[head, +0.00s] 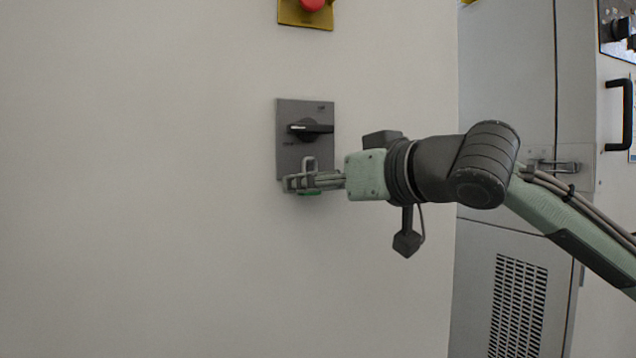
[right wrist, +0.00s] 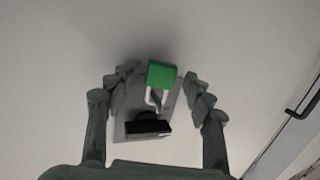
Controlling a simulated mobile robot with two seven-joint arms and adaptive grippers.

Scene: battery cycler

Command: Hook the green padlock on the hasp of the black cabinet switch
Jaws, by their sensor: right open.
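The black switch (head: 310,129) sits on a grey plate on the cabinet wall, its handle lying roughly level. The green padlock (right wrist: 161,75) shows in the right wrist view, its pale shackle (right wrist: 155,98) pointing toward the switch handle (right wrist: 148,127). In the head view the shackle stands upright at the plate's lower part, and only a sliver of green body shows below the fingers. My right gripper (head: 301,183) is open, its fingers on either side of the padlock with visible gaps. Whether the shackle passes through the hasp I cannot tell. My left gripper is out of view.
A red emergency button (head: 312,5) on a yellow plate is above the switch. The pale wall left of the switch is clear. To the right are a grey cabinet with a latch (head: 558,166), a vent grille (head: 518,305) and a black handle (head: 626,114).

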